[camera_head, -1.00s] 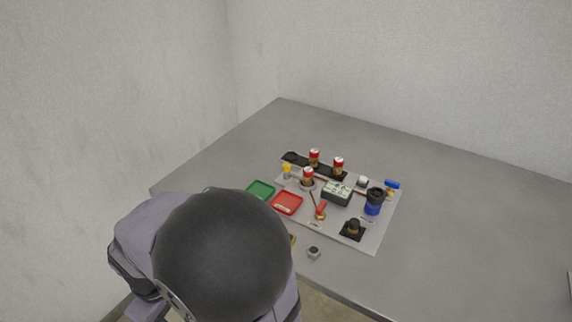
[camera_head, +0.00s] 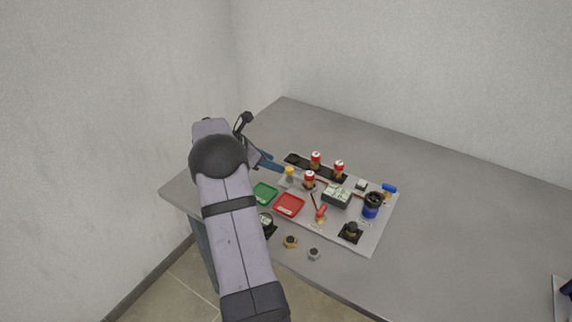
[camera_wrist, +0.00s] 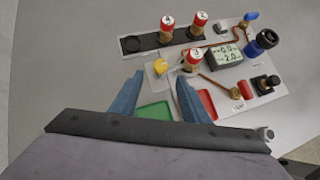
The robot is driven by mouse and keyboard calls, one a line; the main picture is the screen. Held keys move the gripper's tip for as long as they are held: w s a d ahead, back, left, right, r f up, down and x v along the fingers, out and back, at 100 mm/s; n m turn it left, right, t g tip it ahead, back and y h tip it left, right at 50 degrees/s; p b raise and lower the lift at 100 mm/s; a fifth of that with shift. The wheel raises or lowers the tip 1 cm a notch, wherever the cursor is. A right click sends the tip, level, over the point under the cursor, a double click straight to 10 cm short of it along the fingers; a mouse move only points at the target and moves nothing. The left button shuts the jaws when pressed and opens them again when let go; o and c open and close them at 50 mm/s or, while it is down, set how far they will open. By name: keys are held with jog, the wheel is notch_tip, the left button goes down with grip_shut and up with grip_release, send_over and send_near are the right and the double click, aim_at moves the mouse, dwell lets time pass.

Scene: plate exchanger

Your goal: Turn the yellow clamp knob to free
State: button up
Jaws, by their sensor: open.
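The yellow clamp knob (camera_head: 290,171) stands on the left part of the grey board (camera_head: 376,236). In the wrist view the yellow knob (camera_wrist: 160,67) shows just beyond and between my two blue fingertips. My gripper (camera_wrist: 159,77) is open and empty, with its fingers spread to either side of the knob's line. In the head view my gripper (camera_head: 276,167) reaches in from the left, close to the knob. I cannot tell the exact gap or height between fingertips and knob.
A red-topped cylinder (camera_wrist: 193,58) stands right of the knob. Two more red-topped cylinders stand on a black rail (camera_wrist: 133,43) behind. Green (camera_wrist: 153,117) and red (camera_wrist: 207,104) trays lie in front. A display box (camera_wrist: 226,57), blue-handled valve (camera_wrist: 250,17) and blue cylinder (camera_wrist: 265,41) stand right.

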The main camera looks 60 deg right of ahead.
aim_at(289, 168)
jog(key=shift+r+p+x, duration=0.2)
jog(key=shift+p+x, duration=0.95)
jog(key=shift+x, duration=2.7)
jog(key=shift+s+d, duration=0.1)
jog(key=shift+s, duration=0.05)
jog(key=c, duration=1.1)
jog(key=shift+o, duration=0.2)
